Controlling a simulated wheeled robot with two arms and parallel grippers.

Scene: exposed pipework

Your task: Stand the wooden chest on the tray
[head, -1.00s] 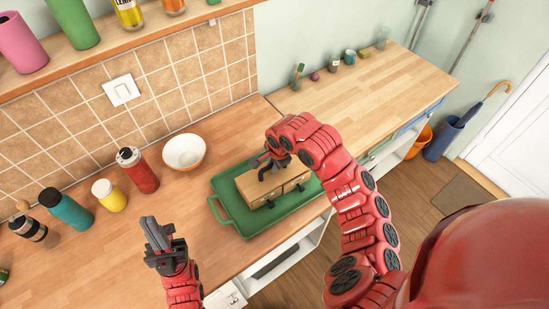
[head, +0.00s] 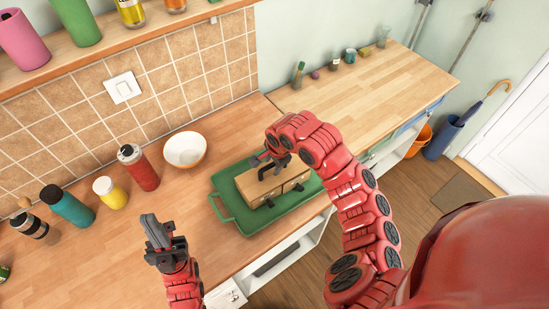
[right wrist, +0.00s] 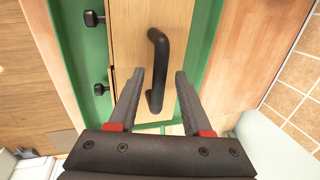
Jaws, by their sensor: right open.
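The wooden chest (head: 256,188) rests on the green tray (head: 226,202) on the counter, in the head view. It also shows in the right wrist view (right wrist: 133,35), with a dark handle (right wrist: 160,72) on top and dark knobs on its side. The tray shows there as green strips beside the chest (right wrist: 83,63). My right gripper (head: 266,167) is above the chest; in the wrist view its open fingers (right wrist: 156,90) stand on both sides of the handle, apart from it. My left gripper (head: 157,232) is over the counter left of the tray; whether its jaws are parted is unclear.
A white bowl (head: 185,150), a red bottle (head: 139,168), a yellow jar (head: 110,192) and a teal bottle (head: 67,206) stand along the tiled wall. Small items line the back of the right-hand counter (head: 360,90), whose middle is clear.

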